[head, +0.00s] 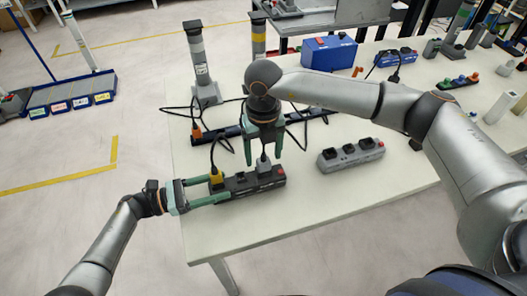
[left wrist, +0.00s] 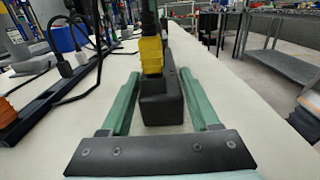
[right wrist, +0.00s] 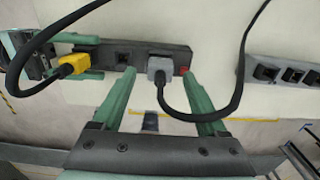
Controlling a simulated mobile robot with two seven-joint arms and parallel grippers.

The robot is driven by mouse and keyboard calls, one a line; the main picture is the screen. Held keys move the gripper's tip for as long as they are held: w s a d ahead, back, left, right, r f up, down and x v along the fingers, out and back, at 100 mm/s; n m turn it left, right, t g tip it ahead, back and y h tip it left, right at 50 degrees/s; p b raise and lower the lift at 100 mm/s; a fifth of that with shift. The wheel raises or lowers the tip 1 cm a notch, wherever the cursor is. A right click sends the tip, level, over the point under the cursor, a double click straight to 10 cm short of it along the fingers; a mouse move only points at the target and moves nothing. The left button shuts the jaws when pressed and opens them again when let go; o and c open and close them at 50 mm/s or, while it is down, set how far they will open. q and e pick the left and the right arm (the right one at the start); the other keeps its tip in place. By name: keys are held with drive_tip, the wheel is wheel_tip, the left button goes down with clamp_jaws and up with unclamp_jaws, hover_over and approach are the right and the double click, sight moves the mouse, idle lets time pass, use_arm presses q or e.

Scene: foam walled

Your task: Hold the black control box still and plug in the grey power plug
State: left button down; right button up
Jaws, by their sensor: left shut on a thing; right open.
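The black control box (head: 243,183) lies near the table's front edge. My left gripper (head: 221,188) is shut on its left end, one finger along each side; the left wrist view shows the box (left wrist: 160,108) between the fingers. A yellow plug (head: 216,176) stands in the box's left part. The grey power plug (right wrist: 160,69) is upright at the box's right part, beside the red switch (right wrist: 184,71). It appears to be at a socket; whether it is fully seated I cannot tell. My right gripper (right wrist: 160,76) is open, its fingers apart on either side of the grey plug.
A grey power strip (head: 350,154) lies to the right on the white table (head: 310,205). Behind the box lies a long black strip (head: 228,132) with an orange plug and loose black cables. A grey post (head: 200,70) and a blue box (head: 328,52) stand farther back.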

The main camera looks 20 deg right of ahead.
wheel_tip(320, 180, up, 12)
idle(0.6)
use_arm(q)
drive_tip(key=shift+c, duration=0.2)
unclamp_jaws()
drive_tip(key=shift+a, duration=0.1)
